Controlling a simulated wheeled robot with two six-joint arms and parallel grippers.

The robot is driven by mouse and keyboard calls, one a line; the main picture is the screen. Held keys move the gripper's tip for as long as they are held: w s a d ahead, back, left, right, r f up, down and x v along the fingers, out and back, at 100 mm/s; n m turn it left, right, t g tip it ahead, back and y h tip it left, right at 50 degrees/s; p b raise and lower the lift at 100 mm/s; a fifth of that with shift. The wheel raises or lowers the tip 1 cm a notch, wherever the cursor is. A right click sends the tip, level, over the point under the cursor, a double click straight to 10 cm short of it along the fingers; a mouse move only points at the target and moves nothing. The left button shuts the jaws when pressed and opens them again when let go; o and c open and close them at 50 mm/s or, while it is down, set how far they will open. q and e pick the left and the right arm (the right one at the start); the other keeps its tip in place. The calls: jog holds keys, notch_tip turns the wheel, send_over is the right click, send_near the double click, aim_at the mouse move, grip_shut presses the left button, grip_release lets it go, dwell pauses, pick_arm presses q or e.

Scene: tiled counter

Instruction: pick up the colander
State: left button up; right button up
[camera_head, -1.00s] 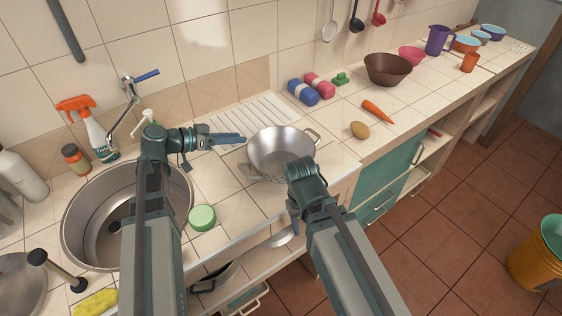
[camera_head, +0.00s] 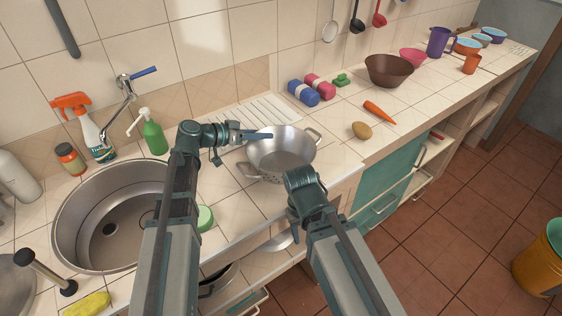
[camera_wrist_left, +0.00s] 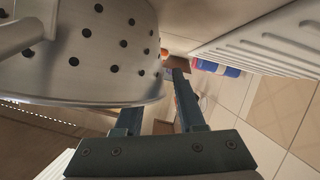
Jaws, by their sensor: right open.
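The colander (camera_head: 281,150) is a metal bowl with two loop handles, upright on the counter in the head view. In the left wrist view the perforated colander wall (camera_wrist_left: 100,55) fills the upper left, with a handle at the edge. My left gripper (camera_head: 260,134) is at the colander's back left rim in the head view. In the left wrist view its fingers (camera_wrist_left: 158,105) are apart, the left one close to the colander; I cannot tell whether they touch. My right gripper (camera_head: 293,212) is open in front of the colander, near the counter edge, its fingertips mostly hidden.
A ribbed drainboard (camera_head: 228,122) lies behind the colander. The sink (camera_head: 75,225) and a green soap bottle (camera_head: 154,137) are left. A potato (camera_head: 362,130), a carrot (camera_head: 378,112) and a brown bowl (camera_head: 388,70) stand right. A green sponge (camera_head: 205,218) sits beside my left arm.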

pick_arm(q)
jog(key=shift+w+d+f, duration=0.15)
jog(key=shift+w+d, duration=0.05)
jog(key=shift+d, duration=0.2)
grip_shut()
jog(key=shift+s, duration=0.1)
dwell(1.0)
